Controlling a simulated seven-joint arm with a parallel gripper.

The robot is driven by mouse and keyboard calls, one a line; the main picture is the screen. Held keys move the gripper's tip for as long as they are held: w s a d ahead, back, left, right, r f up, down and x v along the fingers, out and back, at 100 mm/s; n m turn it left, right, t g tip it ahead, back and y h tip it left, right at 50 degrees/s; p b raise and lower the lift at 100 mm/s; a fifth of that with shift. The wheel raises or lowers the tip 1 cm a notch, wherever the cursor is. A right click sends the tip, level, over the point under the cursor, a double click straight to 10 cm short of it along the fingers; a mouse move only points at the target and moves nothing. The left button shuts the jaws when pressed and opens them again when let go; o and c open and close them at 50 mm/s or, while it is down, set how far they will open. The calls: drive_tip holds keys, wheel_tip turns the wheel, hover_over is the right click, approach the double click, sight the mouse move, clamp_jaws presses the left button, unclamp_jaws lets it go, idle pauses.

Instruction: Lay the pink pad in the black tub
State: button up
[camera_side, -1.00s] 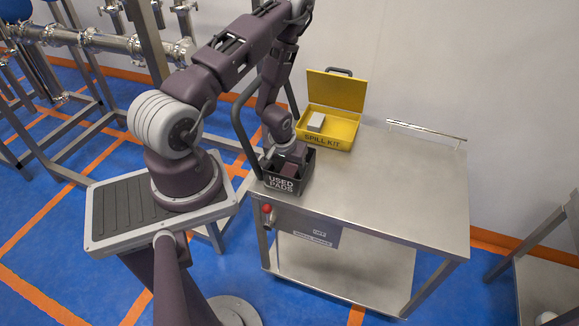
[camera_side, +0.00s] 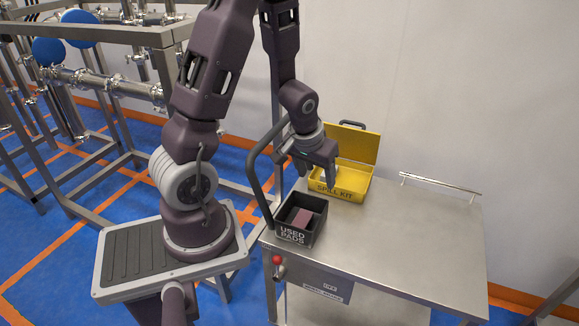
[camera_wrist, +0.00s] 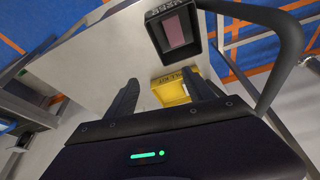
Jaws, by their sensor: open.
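The black tub (camera_side: 313,238), labelled USED PADS, stands on the near left corner of the steel cart. The pink pad (camera_side: 302,218) lies inside the tub, leaning or flat I cannot tell for sure. In the wrist view the tub (camera_wrist: 196,50) is at the top right and the pad (camera_wrist: 174,32) shows within its walls. My gripper (camera_side: 331,180) is above and behind the tub, near the yellow kit, clear of the pad. Its two fingers stand apart with nothing between them in the wrist view (camera_wrist: 165,92).
The open yellow spill kit (camera_side: 352,186) stands behind the tub at the cart's back edge, with a pale block partly hidden by my gripper. The cart's tall handle (camera_side: 252,170) rises left of the tub. The cart top (camera_side: 410,235) is clear to the right.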

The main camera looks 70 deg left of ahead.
drive_tip(key=s+d+r+m+t, duration=0.1)
drive_tip(key=d+r, duration=0.3)
drive_tip(key=r, duration=0.2)
drive_tip(key=d+r+m, duration=0.2)
drive_tip(key=d+r, duration=0.1)
drive_tip(key=r, duration=0.3)
drive_tip(key=s+d+r+m+h, duration=0.1)
drive_tip(key=s+d+r+m, duration=0.1)
drive_tip(key=s+d+r, duration=0.2)
drive_tip(key=s+d+r+m+t+h, duration=0.1)
drive_tip(key=s+d+r, duration=0.3)
drive_tip(key=s, duration=0.4)
drive_tip(key=shift+s+d+r+m, duration=0.2)
drive_tip(key=shift+s+d+m, duration=0.15)
drive_tip(key=shift+d+m, duration=0.25)
